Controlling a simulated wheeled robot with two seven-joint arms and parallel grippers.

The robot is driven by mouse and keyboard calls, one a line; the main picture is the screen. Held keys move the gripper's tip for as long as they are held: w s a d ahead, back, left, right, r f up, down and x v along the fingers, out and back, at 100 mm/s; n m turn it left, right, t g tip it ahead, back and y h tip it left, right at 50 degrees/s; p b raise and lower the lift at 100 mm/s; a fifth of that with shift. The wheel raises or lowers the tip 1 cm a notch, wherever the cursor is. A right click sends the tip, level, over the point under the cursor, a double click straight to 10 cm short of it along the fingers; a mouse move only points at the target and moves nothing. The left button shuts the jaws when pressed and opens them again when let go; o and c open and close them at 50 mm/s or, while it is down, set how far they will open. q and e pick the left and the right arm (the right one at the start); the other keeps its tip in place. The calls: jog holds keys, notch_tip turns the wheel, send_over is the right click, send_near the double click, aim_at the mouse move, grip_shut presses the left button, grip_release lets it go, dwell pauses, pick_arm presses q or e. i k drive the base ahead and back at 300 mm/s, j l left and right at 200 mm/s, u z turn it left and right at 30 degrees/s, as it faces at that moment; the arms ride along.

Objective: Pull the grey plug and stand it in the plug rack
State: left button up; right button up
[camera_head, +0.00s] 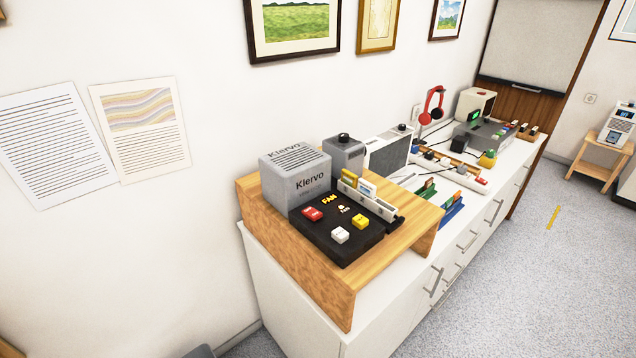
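A green slotted holder (427,192) and a blue slotted holder (452,208) stand in front of the strip. I cannot tell which holder, if any, is the plug rack. Neither of my grippers is in view.
A wooden riser (315,276) at the counter's near end carries a grey Klervo box (295,178) and a black panel (338,234) with coloured buttons. A grey speaker (388,155), red headphones (432,105) and a grey device (483,134) stand farther back.

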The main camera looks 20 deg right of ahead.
aim_at(462, 169)
jog(key=z, duration=2.15)
jog(key=i+z, duration=0.25)
jog(key=i, duration=4.6)
